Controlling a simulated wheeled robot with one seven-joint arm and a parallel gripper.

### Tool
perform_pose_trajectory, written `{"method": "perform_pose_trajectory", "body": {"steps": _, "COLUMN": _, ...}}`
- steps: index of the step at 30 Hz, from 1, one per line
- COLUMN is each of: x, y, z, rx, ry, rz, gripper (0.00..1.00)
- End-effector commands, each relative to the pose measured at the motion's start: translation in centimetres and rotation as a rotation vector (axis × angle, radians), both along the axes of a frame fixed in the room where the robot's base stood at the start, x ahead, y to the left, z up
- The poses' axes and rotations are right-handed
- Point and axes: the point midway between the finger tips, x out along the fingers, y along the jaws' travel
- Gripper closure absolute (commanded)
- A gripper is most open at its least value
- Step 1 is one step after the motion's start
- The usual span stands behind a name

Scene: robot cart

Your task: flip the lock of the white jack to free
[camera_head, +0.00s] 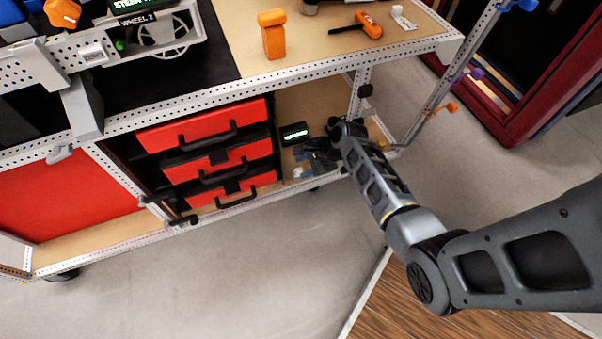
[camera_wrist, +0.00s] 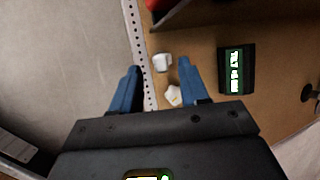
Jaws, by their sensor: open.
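My gripper (camera_wrist: 159,66) is open, its two blue fingers spread low over the cart's lower shelf. In the head view my gripper (camera_head: 305,158) reaches into the open bay right of the red drawers. In the wrist view a small white piece (camera_wrist: 161,62) lies on the shelf near the fingertips, in the gap between them. A second white piece (camera_wrist: 173,95) lies closer to the palm, beside the right finger. These look like the white jack, but I cannot tell whether they are one object. The lock is too small to make out. Nothing is held.
A black box with a lit green label (camera_wrist: 236,70) stands on the shelf right of the fingers. The perforated shelf edge (camera_wrist: 140,60) runs beside the left finger. Red drawers (camera_head: 205,150) border the bay. An orange tool (camera_head: 370,25) lies on the cart top.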

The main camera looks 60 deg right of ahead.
Motion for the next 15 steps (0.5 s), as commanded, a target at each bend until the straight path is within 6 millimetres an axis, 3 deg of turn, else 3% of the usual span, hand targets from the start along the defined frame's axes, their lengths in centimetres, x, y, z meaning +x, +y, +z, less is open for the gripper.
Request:
{"method": "perform_pose_trajectory", "body": {"steps": 1, "x": 0.5, "y": 0.1, "z": -1.2, "rx": 0.000, "ry": 0.000, "rz": 0.001, "gripper": 0.55}}
{"method": "perform_pose_trajectory", "body": {"steps": 6, "x": 1.5, "y": 0.3, "z": -2.8, "rx": -0.001, "ry": 0.000, "rz": 0.001, "gripper": 0.55}}
{"method": "perform_pose_trajectory", "body": {"steps": 15, "x": 1.9, "y": 0.5, "z": -3.4, "rx": -0.002, "ry": -0.001, "rz": 0.001, "gripper": 0.55}}
